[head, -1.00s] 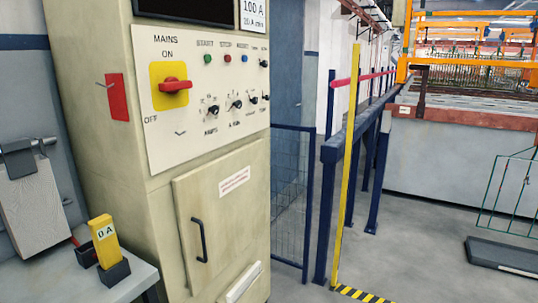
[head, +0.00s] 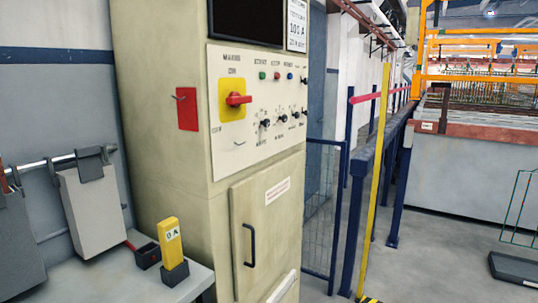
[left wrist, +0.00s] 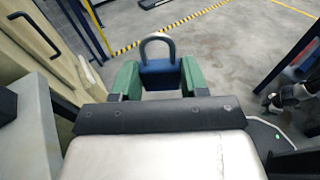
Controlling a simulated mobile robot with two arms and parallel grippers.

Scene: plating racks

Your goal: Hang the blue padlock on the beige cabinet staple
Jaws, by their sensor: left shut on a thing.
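The blue padlock (left wrist: 160,72) shows in the left wrist view with its grey shackle upward. My left gripper (left wrist: 158,76) is shut on its body between two green fingers. In the head view, neither this gripper nor the padlock shows. The beige cabinet (head: 165,200) stands at the middle left of the head view. A small metal hook-like piece (head: 180,97) sticks out by the red plate on its side, and another small one (head: 240,143) sits low on the white panel. I cannot tell which is the staple. My right gripper is not in view.
A grey bench (head: 115,292) at the lower left bears a yellow tag block (head: 171,243). Grey plates hang from a wall rail (head: 52,160). A yellow post (head: 377,180) and blue railing stand right of the cabinet. The floor (head: 445,220) further right is mostly clear.

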